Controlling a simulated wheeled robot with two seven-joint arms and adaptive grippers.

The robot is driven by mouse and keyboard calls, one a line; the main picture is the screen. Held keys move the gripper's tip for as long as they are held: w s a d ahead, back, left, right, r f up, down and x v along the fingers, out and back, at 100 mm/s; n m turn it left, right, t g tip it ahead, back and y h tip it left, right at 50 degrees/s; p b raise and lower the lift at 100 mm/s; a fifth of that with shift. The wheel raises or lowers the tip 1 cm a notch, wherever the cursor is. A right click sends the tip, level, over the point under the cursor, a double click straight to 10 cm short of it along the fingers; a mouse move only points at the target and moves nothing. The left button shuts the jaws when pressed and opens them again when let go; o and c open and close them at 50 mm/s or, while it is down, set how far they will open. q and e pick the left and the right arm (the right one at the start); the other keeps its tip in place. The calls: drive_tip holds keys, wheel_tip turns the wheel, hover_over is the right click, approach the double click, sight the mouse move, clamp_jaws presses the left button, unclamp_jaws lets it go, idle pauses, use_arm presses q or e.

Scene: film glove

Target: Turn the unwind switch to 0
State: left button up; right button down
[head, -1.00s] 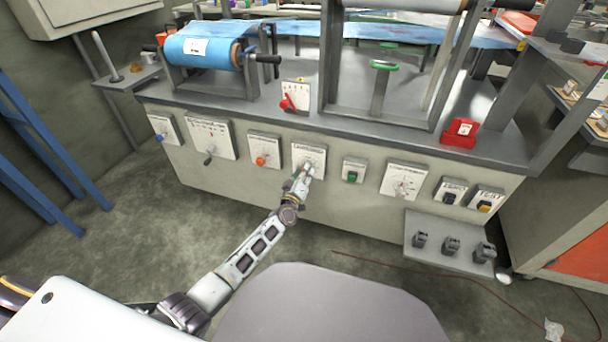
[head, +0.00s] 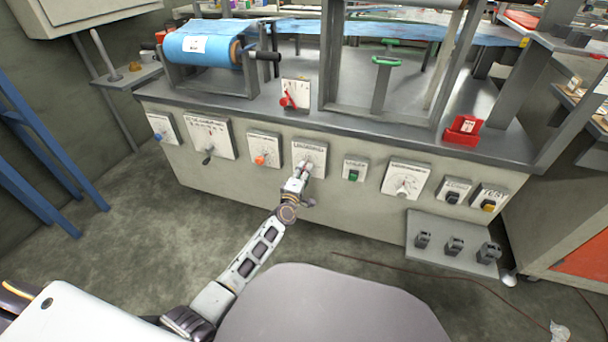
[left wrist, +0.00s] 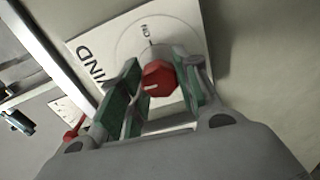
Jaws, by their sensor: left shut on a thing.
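The unwind switch is a red knob (left wrist: 157,80) on a white plate (left wrist: 105,48) whose visible lettering reads "WIND" in the left wrist view. A white mark on the knob's face points roughly to the picture's left; a small printed mark stands on the plate above the knob. My left gripper (left wrist: 160,90) is shut on the knob, with a green-padded finger on each side. In the head view, my left gripper (head: 299,178) is at the white plate (head: 309,155) in the middle of the machine's front, and largely hides the knob. My right gripper is not in view.
Other control plates flank this one: an orange knob (head: 260,160) to the left, a green button (head: 353,175) and a dial (head: 404,184) to the right. A grey shelf with pedals (head: 454,247) juts out low at the right. A red lever (head: 288,100) stands above.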

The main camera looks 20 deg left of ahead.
use_arm(q)
drive_tip(key=shift+a+n, duration=0.1)
drive_tip(key=shift+n, duration=0.3)
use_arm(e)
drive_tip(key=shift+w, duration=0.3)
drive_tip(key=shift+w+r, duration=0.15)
use_arm(q)
drive_tip(key=o, duration=1)
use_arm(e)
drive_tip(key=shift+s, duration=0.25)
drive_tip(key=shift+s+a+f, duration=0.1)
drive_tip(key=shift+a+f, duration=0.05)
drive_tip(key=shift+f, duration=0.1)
use_arm(q)
drive_tip(key=shift+s, duration=0.15)
